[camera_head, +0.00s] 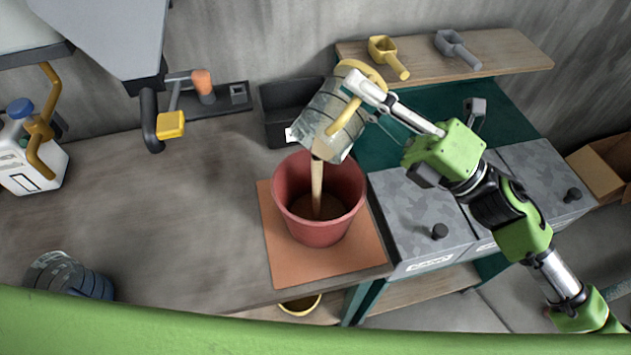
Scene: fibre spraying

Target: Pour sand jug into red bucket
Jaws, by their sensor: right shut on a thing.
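A grey jug (330,113) with a yellow handle and rim is tilted, mouth down to the left, above the red bucket (319,231). A stream of sand (317,180) falls from its spout into the bucket. Brown sand (322,206) covers the bucket's bottom. The bucket stands upright on an orange-brown mat (285,255). My right gripper (362,97) is shut on the jug's yellow handle, above and right of the bucket. The fingertips are partly hidden at the handle. My left gripper is not in view.
A black bin (275,133) stands behind the bucket. Lidded grey containers (407,212) are to its right. A shelf (500,47) holds a yellow scoop (388,56) and a grey scoop (457,47). A white canister (30,165) is at left. The bench's left middle is clear.

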